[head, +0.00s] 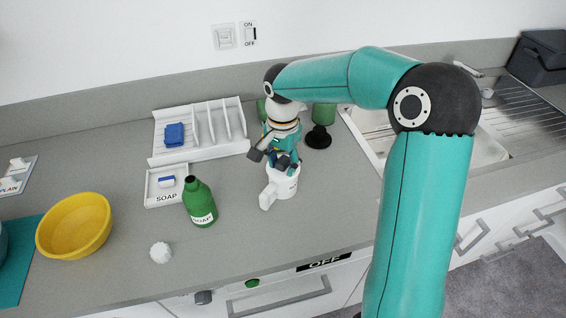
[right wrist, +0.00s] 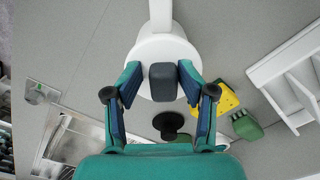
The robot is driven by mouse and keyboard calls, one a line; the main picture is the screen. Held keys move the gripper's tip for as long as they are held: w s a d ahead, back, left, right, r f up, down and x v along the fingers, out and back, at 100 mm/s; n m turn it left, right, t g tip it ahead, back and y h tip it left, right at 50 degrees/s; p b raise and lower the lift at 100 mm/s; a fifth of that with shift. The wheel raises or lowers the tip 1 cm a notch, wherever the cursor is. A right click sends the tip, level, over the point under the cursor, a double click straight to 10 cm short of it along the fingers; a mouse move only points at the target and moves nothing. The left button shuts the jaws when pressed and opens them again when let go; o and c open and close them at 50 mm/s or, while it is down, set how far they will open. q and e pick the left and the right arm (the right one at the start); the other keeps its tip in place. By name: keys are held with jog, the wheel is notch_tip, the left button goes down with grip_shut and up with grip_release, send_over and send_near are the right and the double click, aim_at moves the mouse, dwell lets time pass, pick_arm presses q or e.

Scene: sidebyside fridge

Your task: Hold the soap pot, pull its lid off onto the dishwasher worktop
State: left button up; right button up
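The white soap pot (head: 285,184) stands on the grey worktop, its handle toward the front left. In the right wrist view the pot's round white lid (right wrist: 150,52) has a dark grey knob (right wrist: 163,82). My right gripper (head: 284,162) is directly above the pot, pointing down. In the right wrist view its open fingers (right wrist: 160,78) stand on either side of the knob, with a gap on each side. My right gripper hides much of the pot's top in the head view. My left gripper is not in view.
A green soap bottle (head: 200,205), a SOAP tray (head: 158,195), a white rack (head: 200,148), a yellow bowl (head: 74,228) and a white scrubber (head: 160,252) are left of the pot. The sink (head: 480,150) is at right. The worktop's front is clear above the OFF panel (head: 324,262).

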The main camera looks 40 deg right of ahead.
aim_at(282, 162)
jog(key=shift+o, duration=1)
jog(key=shift+w+f, duration=0.15)
jog(key=shift+f, duration=0.3)
jog(key=shift+r, duration=0.1)
jog(key=shift+r, duration=0.15)
jog(key=shift+r, duration=0.25)
notch_tip(282, 162, up, 11)
jog(key=shift+r, duration=0.15)
